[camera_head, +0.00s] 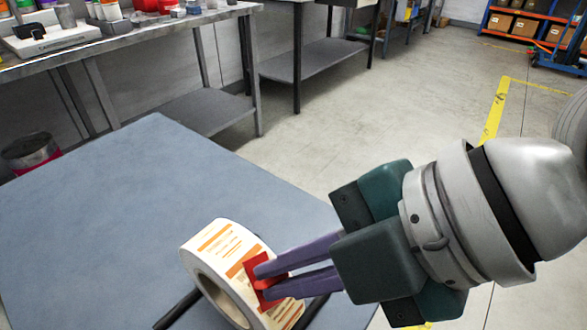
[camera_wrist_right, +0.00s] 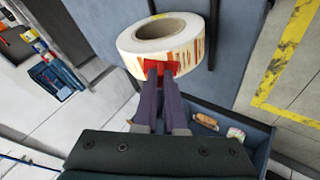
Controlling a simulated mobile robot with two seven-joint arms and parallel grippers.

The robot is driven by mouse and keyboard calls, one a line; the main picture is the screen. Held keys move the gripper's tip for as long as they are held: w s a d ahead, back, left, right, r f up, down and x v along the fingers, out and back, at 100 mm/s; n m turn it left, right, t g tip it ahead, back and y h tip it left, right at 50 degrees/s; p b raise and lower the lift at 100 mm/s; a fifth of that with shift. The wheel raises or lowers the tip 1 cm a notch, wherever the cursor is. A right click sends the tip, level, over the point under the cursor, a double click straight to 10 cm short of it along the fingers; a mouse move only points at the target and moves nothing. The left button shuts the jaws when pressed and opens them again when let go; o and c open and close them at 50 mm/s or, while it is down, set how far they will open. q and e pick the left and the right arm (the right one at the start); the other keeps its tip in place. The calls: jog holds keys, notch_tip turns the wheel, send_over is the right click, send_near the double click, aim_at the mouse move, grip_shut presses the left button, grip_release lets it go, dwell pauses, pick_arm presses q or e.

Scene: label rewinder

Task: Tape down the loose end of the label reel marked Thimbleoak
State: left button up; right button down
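A white label reel with orange print (camera_head: 225,250) is at the front edge of the blue-grey tabletop in the head view. It also shows near the top of the right wrist view (camera_wrist_right: 130,43), its round core opening visible. I cannot read its name. A small red piece of tape (camera_head: 254,266) lies against the printed outer face of the reel. My right gripper (camera_head: 263,279) has its purple fingers close together, their tips at the red piece, which also shows in the right wrist view (camera_wrist_right: 171,68). The fingers hide part of the tape and the label beneath. My left gripper is out of view.
The blue-grey tabletop (camera_head: 110,210) is clear left of and behind the reel. Dark bars stand beside the reel. A metal bench (camera_head: 130,45) with bottles and a tape dispenser (camera_head: 55,38) is at the back left. A tray with small items (camera_wrist_right: 240,138) lies below.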

jog(key=c, duration=0.9)
grip_release()
